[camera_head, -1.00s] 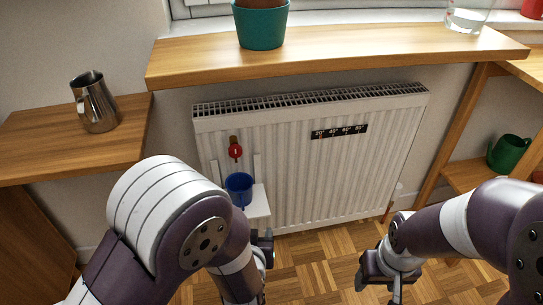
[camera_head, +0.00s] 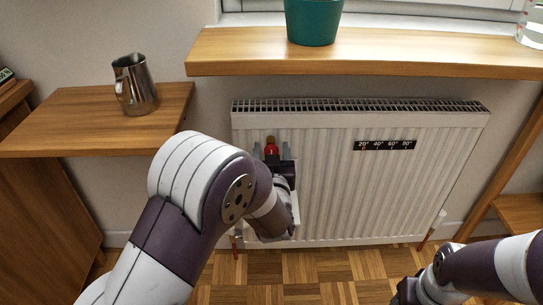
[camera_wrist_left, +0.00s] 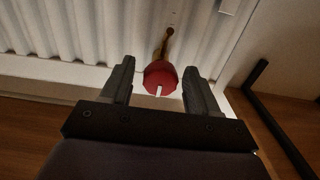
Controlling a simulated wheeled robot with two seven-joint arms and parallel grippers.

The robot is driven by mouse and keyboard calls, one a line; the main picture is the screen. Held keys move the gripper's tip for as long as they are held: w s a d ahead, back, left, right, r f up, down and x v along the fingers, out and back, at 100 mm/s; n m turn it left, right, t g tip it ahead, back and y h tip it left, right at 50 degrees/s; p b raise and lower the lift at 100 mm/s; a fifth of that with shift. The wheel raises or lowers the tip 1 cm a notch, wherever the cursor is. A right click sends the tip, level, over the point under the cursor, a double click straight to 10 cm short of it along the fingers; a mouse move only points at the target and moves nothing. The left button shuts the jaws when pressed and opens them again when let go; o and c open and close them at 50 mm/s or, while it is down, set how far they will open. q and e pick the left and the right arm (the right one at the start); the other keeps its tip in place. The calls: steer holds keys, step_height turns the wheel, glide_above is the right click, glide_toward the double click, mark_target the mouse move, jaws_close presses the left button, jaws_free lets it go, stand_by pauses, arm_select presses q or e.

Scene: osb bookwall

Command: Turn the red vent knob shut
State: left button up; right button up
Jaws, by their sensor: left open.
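The red vent knob (camera_head: 270,149) is on a brass stem at the upper left of the white radiator (camera_head: 345,200). In the left wrist view, the knob (camera_wrist_left: 160,77) shows a white mark on its face, and the brass stem (camera_wrist_left: 167,45) runs up behind it. My left gripper (camera_head: 272,156) is open in front of the radiator. In the wrist view its two fingers (camera_wrist_left: 159,69) stand on either side of the knob, with a gap visible on each side. My right gripper (camera_head: 408,290) is low at the bottom, partly cut off; its jaws are unclear.
A wooden sill (camera_head: 370,55) with a teal pot (camera_head: 313,22) juts out above the radiator. A steel jug (camera_head: 135,85) stands on the wooden shelf (camera_head: 70,120) at left. A black temperature strip (camera_head: 385,145) is on the radiator. The floor in front is clear.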

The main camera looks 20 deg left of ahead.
arm_select(q)
steer(key=shift+w, duration=0.15)
steer(key=c, duration=1)
steer(key=shift+r+m+p, duration=0.2)
steer(key=shift+m+p, duration=0.3)
steer(key=shift+p, duration=0.35)
steer(key=m+p, duration=0.9)
steer(key=p, duration=0.1)
steer(key=shift+d+m, duration=0.1)
steer(key=shift+m, duration=0.2)
steer(key=m+p, duration=0.3)
steer(key=shift+f+m, duration=0.1)
steer(key=shift+m, duration=0.2)
steer(key=shift+f+m+p, duration=0.2)
steer(key=shift+m+p, duration=1.05)
steer(key=shift+m, duration=0.55)
